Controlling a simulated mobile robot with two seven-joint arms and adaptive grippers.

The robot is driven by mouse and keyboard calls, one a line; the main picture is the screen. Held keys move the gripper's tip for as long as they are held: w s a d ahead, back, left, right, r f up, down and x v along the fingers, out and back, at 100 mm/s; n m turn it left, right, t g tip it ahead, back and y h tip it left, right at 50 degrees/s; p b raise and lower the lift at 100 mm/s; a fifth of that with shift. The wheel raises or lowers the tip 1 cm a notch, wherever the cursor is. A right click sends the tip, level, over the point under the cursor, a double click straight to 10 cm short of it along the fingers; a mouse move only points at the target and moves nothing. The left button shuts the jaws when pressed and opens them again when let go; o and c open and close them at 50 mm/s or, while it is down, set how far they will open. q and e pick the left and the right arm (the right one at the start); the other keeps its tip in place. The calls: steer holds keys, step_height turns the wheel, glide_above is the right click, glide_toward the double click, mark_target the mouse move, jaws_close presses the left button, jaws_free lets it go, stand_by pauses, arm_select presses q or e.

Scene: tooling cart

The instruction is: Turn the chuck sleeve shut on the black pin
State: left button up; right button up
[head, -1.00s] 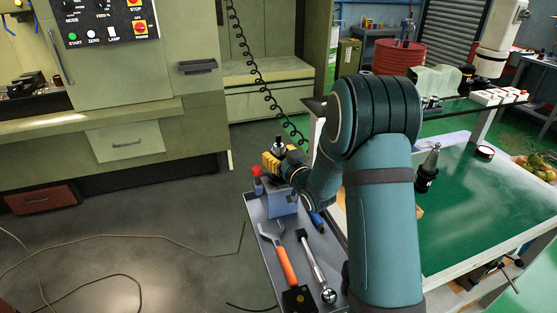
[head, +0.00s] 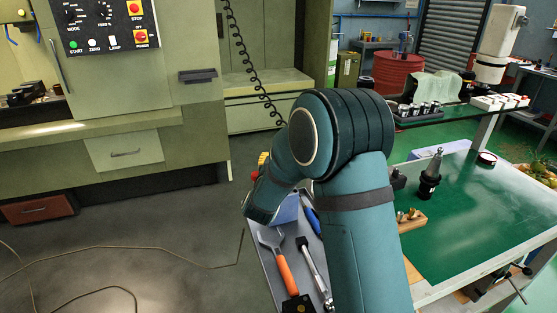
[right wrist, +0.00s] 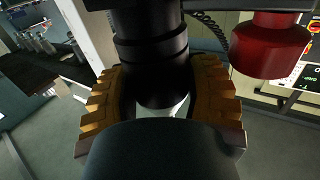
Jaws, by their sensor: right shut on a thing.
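In the right wrist view the yellow ridged fingers of my right gripper (right wrist: 160,102) are closed around a black, ringed cylindrical body, the chuck sleeve (right wrist: 152,62). In the head view only a bit of the yellow fingers (head: 262,159) shows past my own arm, above the tray on the cart. My arm hides the chuck there. A blue block (head: 286,210) stands below on the tray, partly covered by my wrist. I cannot make out the black pin in either view. My left gripper is not in view.
A red cylindrical part (right wrist: 270,46) is close beside the right finger in the wrist view. The grey tray (head: 267,262) holds an orange-handled wrench (head: 284,268) and a ratchet (head: 312,265). A black toolholder (head: 430,180) stands on the green-topped bench (head: 480,215).

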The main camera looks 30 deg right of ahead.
steer(key=shift+f, duration=0.1)
stand_by(0.3)
steer(key=o, duration=1.2)
steer(key=v, duration=1.2)
steer(key=shift+w+a, duration=0.1)
steer(key=shift+a, duration=0.05)
